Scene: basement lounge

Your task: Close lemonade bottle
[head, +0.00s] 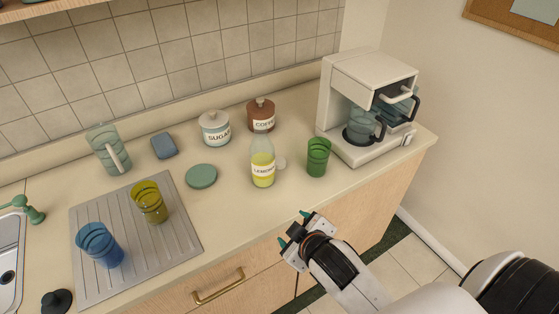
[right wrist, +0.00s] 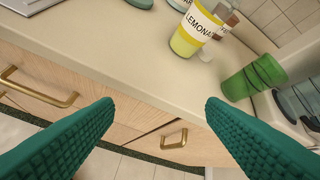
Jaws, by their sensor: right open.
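The lemonade bottle (head: 262,165) stands upright on the counter, with yellow liquid low inside and a white label. No cap shows clearly on its neck. A small pale disc (head: 280,163), perhaps its cap, lies just right of it, partly hidden behind the bottle. In the right wrist view the bottle's lower part (right wrist: 186,42) shows at the top; its neck is out of frame. My right gripper (head: 293,228) is open and empty in front of the counter edge, nearer me than the bottle; its green fingers (right wrist: 160,112) are spread wide. My left gripper is out of view.
A green glass (head: 318,158) stands right of the bottle, before the coffee machine (head: 350,100). Sugar (head: 214,130) and coffee (head: 261,117) jars stand behind. A green round lid (head: 201,176) lies left. The drying mat (head: 175,245) holds two glasses. Counter in front of the bottle is clear.

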